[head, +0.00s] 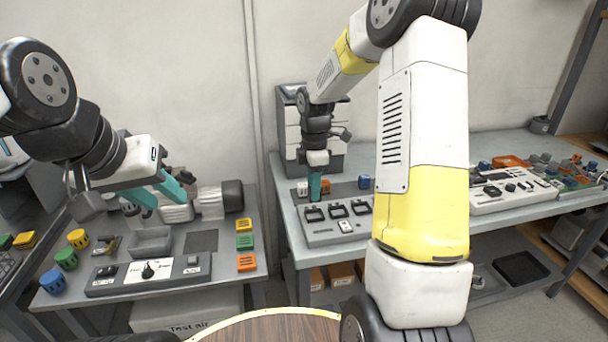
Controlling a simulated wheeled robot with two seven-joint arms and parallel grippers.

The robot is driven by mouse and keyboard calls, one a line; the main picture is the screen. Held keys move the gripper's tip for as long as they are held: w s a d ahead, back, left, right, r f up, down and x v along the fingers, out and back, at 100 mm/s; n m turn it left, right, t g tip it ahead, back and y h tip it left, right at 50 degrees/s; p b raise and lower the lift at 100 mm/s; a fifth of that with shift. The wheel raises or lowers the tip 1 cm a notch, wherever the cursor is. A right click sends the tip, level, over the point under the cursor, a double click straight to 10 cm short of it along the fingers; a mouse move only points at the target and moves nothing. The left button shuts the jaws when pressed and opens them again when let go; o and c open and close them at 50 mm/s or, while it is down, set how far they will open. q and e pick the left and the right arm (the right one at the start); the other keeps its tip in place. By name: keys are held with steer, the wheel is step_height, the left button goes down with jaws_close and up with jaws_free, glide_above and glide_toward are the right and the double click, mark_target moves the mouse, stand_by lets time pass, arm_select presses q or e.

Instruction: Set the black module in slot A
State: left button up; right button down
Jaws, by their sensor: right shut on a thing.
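My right gripper (315,190), with teal fingers, points down over the left end of a grey slotted panel (346,239) on the right-hand bench. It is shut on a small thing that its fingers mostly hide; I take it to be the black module. The panel has several dark-framed slots in a row and a small white piece at its front. The slot letters are too small to read, and I cannot tell whether the held thing touches a slot. My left gripper (158,192) is open and empty above the left-hand bench, with its teal fingers apart.
A white console (500,200) and bins of parts are further right. The left bench holds a control box (150,271), a motor-like cylinder (212,203) and coloured blocks (245,242). My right arm covers the middle.

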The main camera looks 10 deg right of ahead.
steer(key=shift+f, duration=2.25)
steer(key=shift+f, duration=0.55)
steer(key=shift+f, duration=0.25)
steer(key=shift+f, duration=0.2)
steer(key=c, duration=1.1)
jaws_free()
steer(key=shift+o, duration=0.4)
steer(key=o, duration=0.3)
